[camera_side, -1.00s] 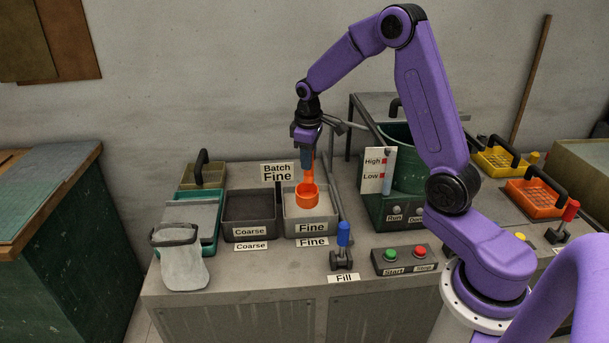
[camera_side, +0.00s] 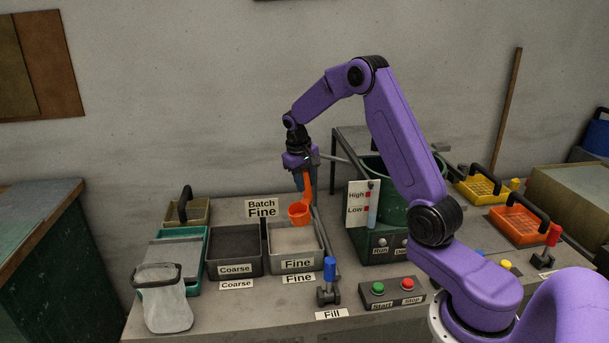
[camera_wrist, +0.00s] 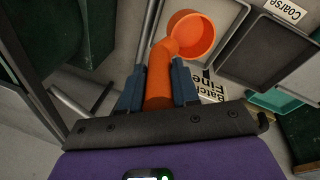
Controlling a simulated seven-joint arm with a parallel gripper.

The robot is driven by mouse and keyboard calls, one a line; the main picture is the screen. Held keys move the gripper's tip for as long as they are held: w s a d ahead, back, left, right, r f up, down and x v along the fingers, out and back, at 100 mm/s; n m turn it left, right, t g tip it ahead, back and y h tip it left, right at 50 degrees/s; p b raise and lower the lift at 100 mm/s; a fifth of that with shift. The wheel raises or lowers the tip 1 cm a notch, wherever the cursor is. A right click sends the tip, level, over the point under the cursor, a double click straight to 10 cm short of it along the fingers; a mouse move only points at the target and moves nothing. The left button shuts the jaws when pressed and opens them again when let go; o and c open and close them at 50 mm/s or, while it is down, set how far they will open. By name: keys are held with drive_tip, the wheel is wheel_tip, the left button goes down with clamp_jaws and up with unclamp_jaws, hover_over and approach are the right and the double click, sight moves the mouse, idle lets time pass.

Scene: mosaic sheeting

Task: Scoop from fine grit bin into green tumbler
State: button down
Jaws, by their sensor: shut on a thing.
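My gripper (camera_side: 304,181) is shut on the handle of an orange scoop (camera_side: 299,214). The scoop hangs with its cup above the back of the fine grit bin (camera_side: 320,262), a grey tray with pale grit, labelled Fine. In the wrist view, the blue fingers of my gripper (camera_wrist: 158,88) clasp the orange handle, and the scoop cup (camera_wrist: 196,36) shows only orange inside; I cannot tell if it holds grit. The green tumbler (camera_side: 398,205) is the large drum right of the bin, partly hidden by my arm and the High/Low gauge.
A dark coarse bin (camera_side: 234,266) adjoins the fine bin on the left. A Batch Fine sign (camera_side: 261,208) stands behind. A grey post and rail (camera_side: 322,222) stand between bin and tumbler. A blue-handled Fill lever (camera_side: 329,271) and a Start/Stop box (camera_side: 393,290) are in front.

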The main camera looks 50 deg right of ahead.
sight(305, 208)
drive_tip(key=shift+a+f+x, duration=0.1)
drive_tip(key=shift+a+x, duration=0.25)
drive_tip(key=shift+x, duration=1.25)
drive_tip(key=shift+a+f+x, duration=0.1)
drive_tip(key=shift+a+x, duration=0.3)
drive_tip(key=shift+x, duration=1.25)
drive_tip(key=shift+a+f+x, duration=0.1)
drive_tip(key=shift+a+x, duration=0.25)
drive_tip(key=shift+x, duration=1.25)
drive_tip(key=shift+r, duration=0.1)
drive_tip(key=shift+r+y, duration=0.6)
drive_tip(key=shift+r, duration=1.55)
drive_tip(key=shift+r+y, duration=0.6)
drive_tip(key=shift+r, duration=1.55)
drive_tip(key=shift+r+y, duration=0.6)
drive_tip(key=shift+r, duration=1.6)
